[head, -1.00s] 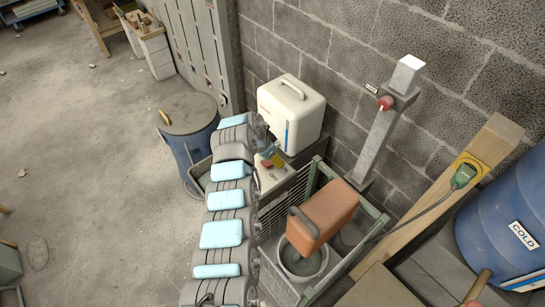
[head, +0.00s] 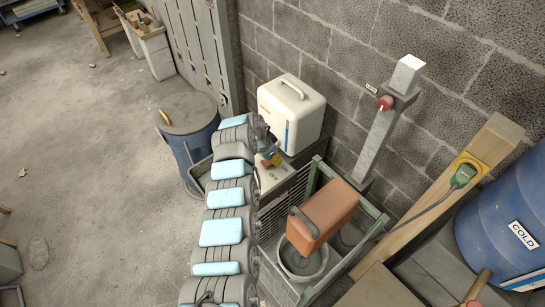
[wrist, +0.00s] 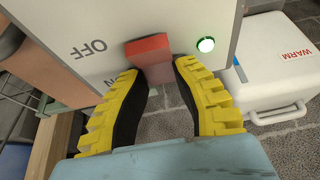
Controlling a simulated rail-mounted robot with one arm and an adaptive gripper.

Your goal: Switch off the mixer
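The switch box (head: 282,180) carries a red switch (wrist: 150,58) on its face, with an OFF label at one end and a partly covered label, seemingly ON, at the other. A green lamp (wrist: 206,45) on the box is lit. My gripper (wrist: 160,72) has its yellow fingers apart, one on each side of the red switch's near end; I cannot tell whether they touch it. In the head view my gripper (head: 271,159) is over the box and partly hides the switch. An orange housing (head: 330,208), perhaps the mixer, is tilted over a grey bucket (head: 303,262).
A white cooler-like box (head: 291,113), marked WARM (wrist: 295,55) in the wrist view, stands close behind the switch box. A post with a red knob (head: 385,102) and a blue COLD barrel (head: 505,225) are at right. A lidded blue drum (head: 190,135) stands left of my arm.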

